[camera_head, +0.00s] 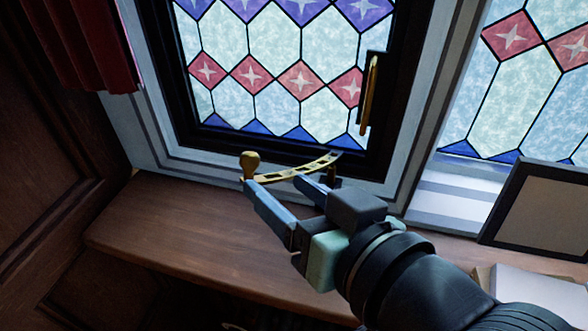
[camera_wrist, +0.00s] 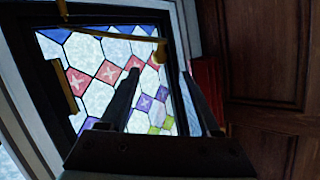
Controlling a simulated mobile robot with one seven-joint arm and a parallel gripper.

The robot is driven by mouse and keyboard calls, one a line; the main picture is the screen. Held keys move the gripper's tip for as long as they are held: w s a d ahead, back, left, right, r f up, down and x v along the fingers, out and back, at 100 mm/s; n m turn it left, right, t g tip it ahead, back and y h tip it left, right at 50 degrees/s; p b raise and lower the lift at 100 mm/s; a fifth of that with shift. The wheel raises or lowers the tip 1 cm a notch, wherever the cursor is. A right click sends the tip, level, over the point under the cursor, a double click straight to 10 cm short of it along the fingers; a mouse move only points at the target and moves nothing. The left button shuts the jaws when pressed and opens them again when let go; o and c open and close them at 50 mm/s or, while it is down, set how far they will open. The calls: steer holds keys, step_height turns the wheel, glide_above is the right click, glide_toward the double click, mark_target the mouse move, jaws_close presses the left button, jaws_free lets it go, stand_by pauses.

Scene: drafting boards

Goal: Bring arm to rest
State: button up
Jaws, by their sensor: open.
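My gripper (camera_head: 274,184) reaches in from the lower right over the wooden sill, its two fingers apart with nothing held between them. Its fingers also show in the wrist view (camera_wrist: 160,70), spread toward the window. A brass window stay (camera_head: 292,174) with a round knob at its left end lies just beyond the fingertips. In the wrist view the brass knob (camera_wrist: 160,50) appears between the fingertip directions. I cannot tell whether a finger touches the stay. The stained-glass window (camera_head: 272,65) in its black frame stands behind.
The wooden sill (camera_head: 150,225) runs below the window. A brass handle (camera_head: 370,92) sits on the window's right frame. A red curtain (camera_head: 80,45) hangs at upper left. A dark-framed panel (camera_head: 540,215) and a pale block-like object (camera_head: 535,283) stand at right.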

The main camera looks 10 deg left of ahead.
steer(key=w+d+r+m+t+h+b, duration=0.2)
steer(key=d+r+t+h+b, duration=0.15)
steer(key=r+t, duration=0.4)
steer(key=w+d+r+m+t+h+b, duration=0.2)
steer(key=r+t+h+b, duration=0.15)
steer(key=r+t, duration=0.35)
steer(key=s+d+r+m+t+h, duration=0.1)
steer(key=s+r+t+h, duration=0.1)
steer(key=r, duration=0.4)
steer(key=s+h, duration=0.1)
steer(key=s, duration=0.1)
steer(key=shift+s+d+r+m+t+h+b, duration=0.3)
steer(key=shift+s+d+r+t+b, duration=0.05)
steer(key=shift+s+d, duration=0.05)
